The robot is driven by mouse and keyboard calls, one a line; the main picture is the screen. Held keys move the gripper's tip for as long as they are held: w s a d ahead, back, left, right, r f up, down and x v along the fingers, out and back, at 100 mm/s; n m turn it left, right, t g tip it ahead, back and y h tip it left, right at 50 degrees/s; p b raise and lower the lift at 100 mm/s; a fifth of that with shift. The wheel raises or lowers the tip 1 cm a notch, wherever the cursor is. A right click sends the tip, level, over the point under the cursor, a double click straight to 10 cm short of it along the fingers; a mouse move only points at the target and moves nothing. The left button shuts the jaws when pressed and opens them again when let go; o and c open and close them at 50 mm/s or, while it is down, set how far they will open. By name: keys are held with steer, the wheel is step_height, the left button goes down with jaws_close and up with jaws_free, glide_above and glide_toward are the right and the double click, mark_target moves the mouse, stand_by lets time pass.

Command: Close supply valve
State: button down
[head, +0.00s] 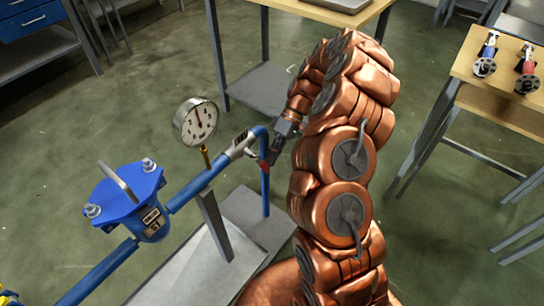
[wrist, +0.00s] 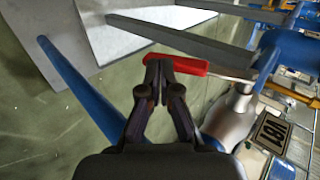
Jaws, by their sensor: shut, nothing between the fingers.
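The supply valve (head: 238,146) sits on the blue pipe at centre in the head view, right of the gauge. In the wrist view its silver body (wrist: 228,118) is at the lower right, beside a tag. Its red lever handle (wrist: 188,65) lies roughly level across the upper middle, joined to the body side by a thin metal bar. My gripper (wrist: 158,64) is shut and empty, with its fingertips at the handle's left part. I cannot tell whether they touch it. In the head view my gripper (head: 274,152) is small, beside the pipe bend, and the handle is mostly hidden.
A round pressure gauge (head: 197,122) and a blue flanged housing (head: 128,196) are left along the blue pipe. The pipe bends down to a grey base plate (head: 262,232). A wooden table (head: 512,102) at right holds blue and red valves. Another table (head: 318,12) stands behind.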

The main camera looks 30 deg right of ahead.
stand_by(0.3)
steer(key=w+d+r+p, duration=0.1)
steer(key=w+d+r, duration=0.1)
steer(key=d, duration=0.3)
steer(key=w+d+r+p, duration=0.1)
steer(key=w+d+r, duration=0.2)
steer(key=d, duration=0.3)
steer(key=shift+w+d+r, duration=0.15)
steer(key=shift+w+d, duration=0.1)
steer(key=shift+w, duration=0.1)
stand_by(0.3)
